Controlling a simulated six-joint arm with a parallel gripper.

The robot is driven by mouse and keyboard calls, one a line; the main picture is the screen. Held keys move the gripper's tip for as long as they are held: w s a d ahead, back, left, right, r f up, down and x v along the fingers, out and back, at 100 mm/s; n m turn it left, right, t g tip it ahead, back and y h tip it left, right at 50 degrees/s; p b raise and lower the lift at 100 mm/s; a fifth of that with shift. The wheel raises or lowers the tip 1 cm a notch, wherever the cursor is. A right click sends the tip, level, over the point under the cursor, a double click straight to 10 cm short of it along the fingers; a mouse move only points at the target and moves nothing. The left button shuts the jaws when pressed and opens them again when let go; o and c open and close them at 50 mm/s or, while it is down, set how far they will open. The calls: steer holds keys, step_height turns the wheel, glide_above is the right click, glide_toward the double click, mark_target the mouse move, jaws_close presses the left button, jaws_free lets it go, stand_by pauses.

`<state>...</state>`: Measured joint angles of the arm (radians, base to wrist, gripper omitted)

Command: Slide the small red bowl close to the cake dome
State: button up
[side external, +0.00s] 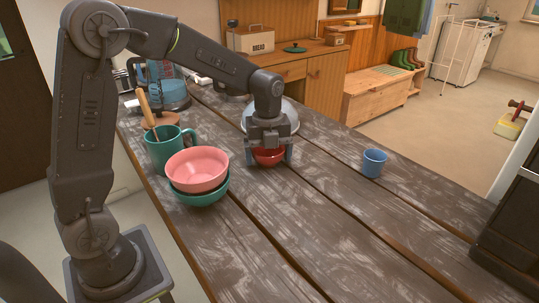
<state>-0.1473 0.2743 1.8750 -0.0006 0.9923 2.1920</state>
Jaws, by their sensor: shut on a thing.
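The small red bowl (268,156) sits on the wooden table, between the fingers of my gripper (269,158). My gripper points down and is shut on the bowl, with one finger on its left side and one on its right. The cake dome (287,112) is a clear, pale dome just behind the bowl. My gripper and wrist hide much of the dome and the upper part of the bowl. I cannot tell whether the bowl touches the dome.
To the left, a pink bowl (197,169) rests in a teal bowl (200,197), in front of a teal mug (168,149). A blue cup (374,162) stands to the right. A blue-tinted jar (168,84) stands behind left. The front of the wooden table (330,225) is clear.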

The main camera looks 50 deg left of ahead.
mark_target(201, 182)
steer(key=o, duration=0.8)
step_height(201, 182, up, 14)
steer(key=shift+f, duration=0.1)
stand_by(0.3)
steer(key=s+d+f+n+t, duration=0.1)
steer(key=s+d+n, duration=0.1)
steer(key=s+n, duration=0.4)
steer(key=s+d+f+n+t, duration=0.1)
steer(key=s+n+t, duration=0.1)
steer(key=s+n, duration=0.4)
steer(key=s+d+f+n+t, duration=0.1)
steer(key=s+d+n+t, duration=0.1)
steer(key=s+n, duration=0.5)
steer(key=shift+d+f+n, duration=0.15)
steer(key=shift+d+n, duration=0.05)
steer(key=shift+n, duration=0.6)
steer(key=shift+d+f+n, duration=0.15)
steer(key=shift+n, duration=0.65)
steer(key=shift+s+d+f+n+t, duration=0.1)
steer(key=shift+s+f+n+t, duration=0.25)
steer(key=shift+n, duration=0.25)
